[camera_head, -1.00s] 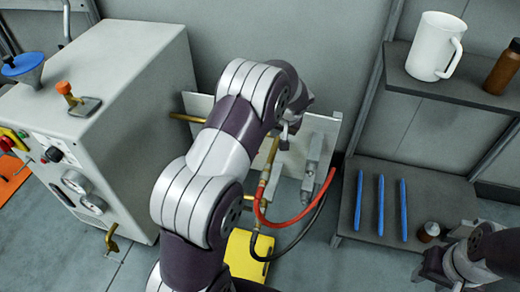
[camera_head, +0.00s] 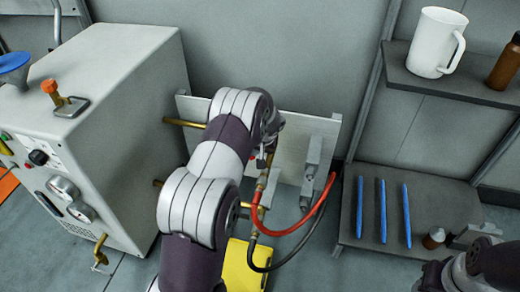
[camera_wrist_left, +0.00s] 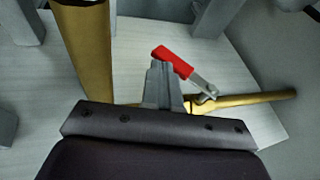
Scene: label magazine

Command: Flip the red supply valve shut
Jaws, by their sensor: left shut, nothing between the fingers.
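The supply valve's red lever (camera_wrist_left: 172,61) shows in the left wrist view. Its bare metal end runs down right to a pivot beside a thin brass pipe (camera_wrist_left: 262,98), and the lever stands at a slant to this pipe. My left gripper (camera_wrist_left: 160,69) is shut and empty, its fingertips right by the lever's red end. I cannot tell whether they touch it. In the head view my left arm reaches to the pale panel (camera_head: 294,130) and covers most of the valve. My right gripper (camera_head: 432,277) is partly in view at the lower right, its jaws unclear.
A red hose (camera_head: 303,228) and a black hose (camera_head: 290,262) hang from the panel fittings. A grey cabinet (camera_head: 120,75) with gauges stands left. A shelf (camera_head: 365,205) with blue rods stands right. A thick brass pipe (camera_wrist_left: 84,50) rises left of the left gripper.

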